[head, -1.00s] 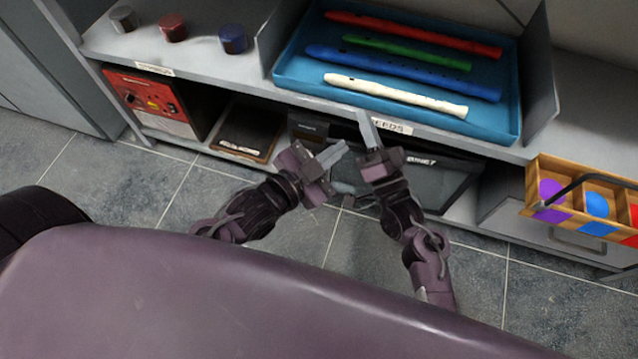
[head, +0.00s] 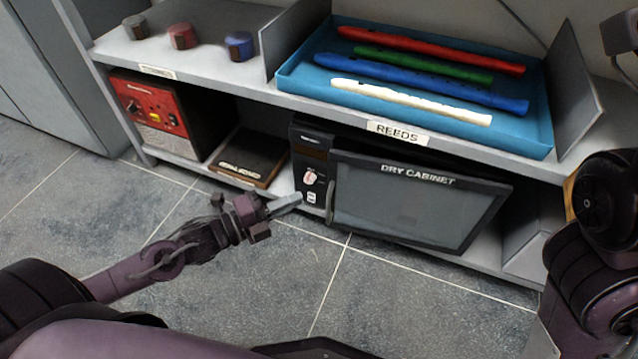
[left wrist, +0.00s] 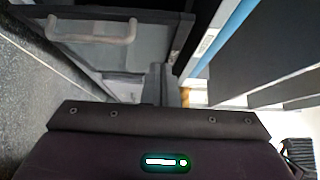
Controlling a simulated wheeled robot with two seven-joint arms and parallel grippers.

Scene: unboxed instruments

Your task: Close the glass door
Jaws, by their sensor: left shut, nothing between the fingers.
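The dry cabinet (head: 311,172) stands on the lower shelf, with a dark control panel at its left. Its dark-framed glass door (head: 415,208) has an upright handle (head: 330,201) at its left edge. The door looks tilted against the cabinet front; I cannot tell how wide any gap is. The left wrist view shows the door (left wrist: 150,52) and its pale handle (left wrist: 92,33) at upper left. My left gripper (head: 296,199) is shut and empty, left of the handle and apart from it in the head view.
A blue tray (head: 290,80) with several recorders is on the upper shelf, above a REEDS label. A red-fronted device (head: 150,108) and a flat dark box (head: 248,157) share the lower shelf. Tiled floor in front is clear. My right arm fills the right edge.

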